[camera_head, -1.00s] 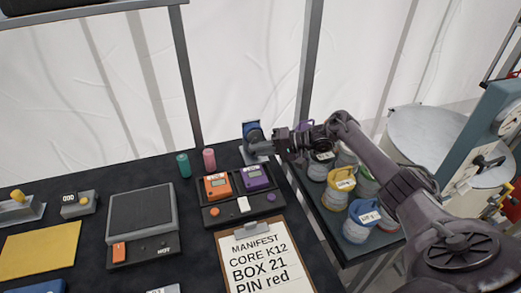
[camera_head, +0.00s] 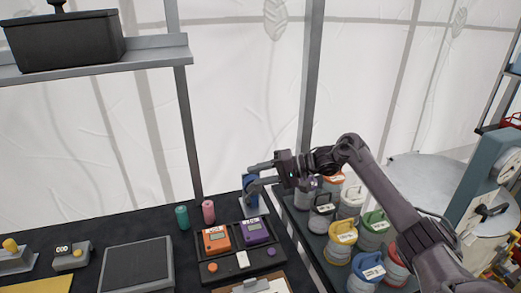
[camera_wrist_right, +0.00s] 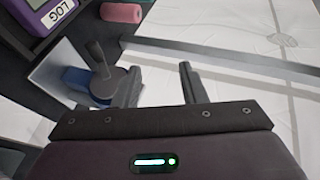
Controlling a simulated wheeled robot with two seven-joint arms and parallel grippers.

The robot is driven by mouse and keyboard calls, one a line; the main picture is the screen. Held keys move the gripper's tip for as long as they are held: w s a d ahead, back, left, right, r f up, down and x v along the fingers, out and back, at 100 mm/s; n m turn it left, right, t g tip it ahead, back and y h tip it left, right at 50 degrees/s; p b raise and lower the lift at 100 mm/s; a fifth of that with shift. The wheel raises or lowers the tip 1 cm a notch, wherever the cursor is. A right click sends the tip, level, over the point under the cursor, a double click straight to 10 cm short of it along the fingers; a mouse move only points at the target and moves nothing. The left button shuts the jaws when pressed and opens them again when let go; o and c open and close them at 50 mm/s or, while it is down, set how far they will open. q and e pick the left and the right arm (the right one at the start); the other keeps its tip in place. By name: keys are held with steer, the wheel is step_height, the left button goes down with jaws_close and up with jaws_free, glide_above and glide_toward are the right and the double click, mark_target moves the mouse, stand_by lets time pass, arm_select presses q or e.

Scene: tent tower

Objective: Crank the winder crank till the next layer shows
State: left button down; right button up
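A small blue device with a grey handle, which I take for the winder and its crank (camera_head: 249,187), stands at the table's back right edge in the head view. In the right wrist view the grey crank handle (camera_wrist_right: 97,58) rises from the blue body (camera_wrist_right: 82,82) on a pale plate. My right gripper (camera_head: 256,175) is open beside the device. In the wrist view its fingers (camera_wrist_right: 160,85) are apart with nothing between them, and the handle lies left of the left finger. Whether they touch is unclear. Any layer display is not visible. My left gripper is out of view.
Orange (camera_head: 215,240) and purple (camera_head: 255,231) log boxes sit in a black tray in front of the device. Green (camera_head: 182,217) and pink (camera_head: 208,211) cylinders stand left. Several lidded jars crowd the right. A teal machine (camera_head: 485,195) with a dial and black handle stands far right.

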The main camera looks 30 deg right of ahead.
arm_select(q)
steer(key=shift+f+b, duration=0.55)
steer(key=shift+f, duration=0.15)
arm_select(e)
step_height(320, 180, up, 10)
steer(key=shift+f, duration=0.25)
